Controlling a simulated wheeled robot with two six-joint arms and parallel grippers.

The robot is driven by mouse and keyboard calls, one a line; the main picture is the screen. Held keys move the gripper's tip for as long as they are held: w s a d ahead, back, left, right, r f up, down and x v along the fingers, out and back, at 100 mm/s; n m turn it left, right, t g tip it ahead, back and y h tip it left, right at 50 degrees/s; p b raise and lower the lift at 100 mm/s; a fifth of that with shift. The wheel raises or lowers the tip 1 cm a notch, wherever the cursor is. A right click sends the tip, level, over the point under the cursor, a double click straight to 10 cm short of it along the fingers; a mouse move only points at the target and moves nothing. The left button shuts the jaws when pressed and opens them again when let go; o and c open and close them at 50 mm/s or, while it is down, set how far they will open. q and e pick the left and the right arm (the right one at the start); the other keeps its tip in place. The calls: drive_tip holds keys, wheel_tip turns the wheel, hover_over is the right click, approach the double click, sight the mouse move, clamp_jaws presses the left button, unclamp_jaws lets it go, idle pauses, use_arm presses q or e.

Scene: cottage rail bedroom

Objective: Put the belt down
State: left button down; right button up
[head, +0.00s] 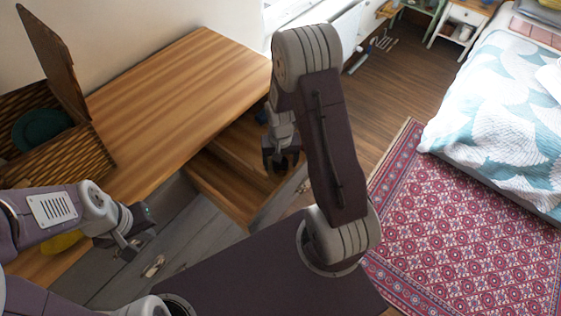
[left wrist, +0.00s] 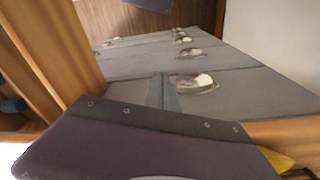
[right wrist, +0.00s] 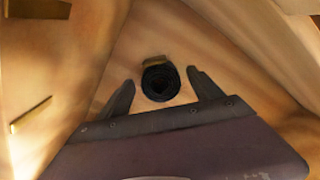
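The belt (right wrist: 160,80) is a tight black coil with a brownish-gold piece on its top edge, seen in the right wrist view. It is between and just beyond the fingertips of my right gripper (right wrist: 165,90), with a gap on each side. That gripper is open and points down into an open wooden drawer (head: 222,187) of the dresser. In the head view the right gripper (head: 281,160) is over the drawer and the belt cannot be made out. My left gripper (head: 137,240) is empty in front of the grey drawer fronts; its fingers look closed together in the left wrist view (left wrist: 170,90).
The striped wooden dresser top (head: 170,95) is mostly clear. An open wicker basket (head: 75,160) with a teal item (head: 40,129) stands on its left. A yellow object (head: 62,242) lies near my left arm. A patterned rug (head: 460,230) and a bed (head: 500,105) are at the right.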

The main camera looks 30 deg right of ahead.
drive_tip(key=shift+r, duration=0.25)
wheel_tip(320, 180, up, 12)
drive_tip(key=b, duration=0.1)
drive_tip(key=shift+b, duration=0.4)
